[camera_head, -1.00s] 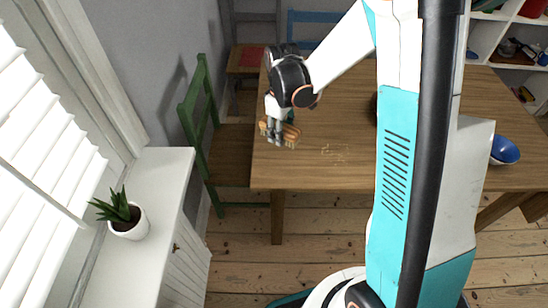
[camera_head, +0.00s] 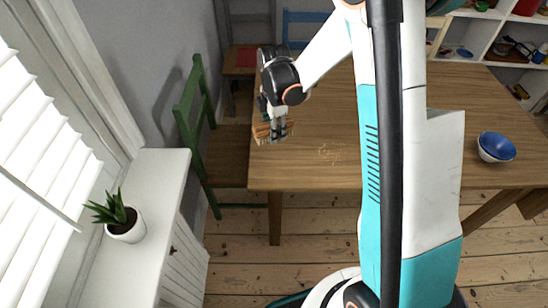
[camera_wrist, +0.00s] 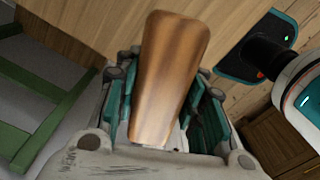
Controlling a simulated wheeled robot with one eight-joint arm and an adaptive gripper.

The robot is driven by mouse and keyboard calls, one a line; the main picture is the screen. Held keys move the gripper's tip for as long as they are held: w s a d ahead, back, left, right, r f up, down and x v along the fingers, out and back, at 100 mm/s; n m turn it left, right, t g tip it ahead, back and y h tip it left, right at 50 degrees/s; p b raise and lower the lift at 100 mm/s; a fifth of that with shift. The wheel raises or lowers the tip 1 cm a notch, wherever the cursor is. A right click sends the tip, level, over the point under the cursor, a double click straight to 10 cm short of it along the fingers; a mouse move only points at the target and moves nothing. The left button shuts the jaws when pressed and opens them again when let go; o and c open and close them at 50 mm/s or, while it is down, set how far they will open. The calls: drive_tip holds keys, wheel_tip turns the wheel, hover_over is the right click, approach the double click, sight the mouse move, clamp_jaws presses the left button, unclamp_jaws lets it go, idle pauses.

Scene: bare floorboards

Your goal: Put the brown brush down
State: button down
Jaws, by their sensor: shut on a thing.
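The brown brush (camera_head: 264,131) is in my gripper (camera_head: 277,132), at the left end of the wooden table (camera_head: 330,165) in the head view. In the wrist view the brush's smooth brown back (camera_wrist: 170,75) fills the middle, between the teal finger pads of my gripper (camera_wrist: 165,115), which is shut on it. The brush is low at the table's left edge. I cannot tell whether it touches the tabletop. Its bristle side is mostly hidden.
A green chair (camera_head: 195,120) stands close to the table's left side. A blue bowl (camera_head: 496,147) is on the table at the right. A potted plant (camera_head: 120,218) stands on the white cabinet (camera_head: 165,190). The middle tabletop looks clear.

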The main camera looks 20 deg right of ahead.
sight(274, 159)
wheel_tip(274, 159, down, 13)
drive_tip(key=b, duration=0.3)
drive_tip(key=shift+r+b, duration=0.2)
drive_tip(key=shift+b, duration=0.15)
drive_tip(key=shift+r, duration=0.1)
drive_tip(key=c, duration=1.5)
unclamp_jaws()
drive_tip(key=shift+f, duration=0.2)
drive_tip(key=o, duration=0.5)
drive_tip(key=shift+c, duration=0.2)
drive_tip(key=shift+r, duration=0.1)
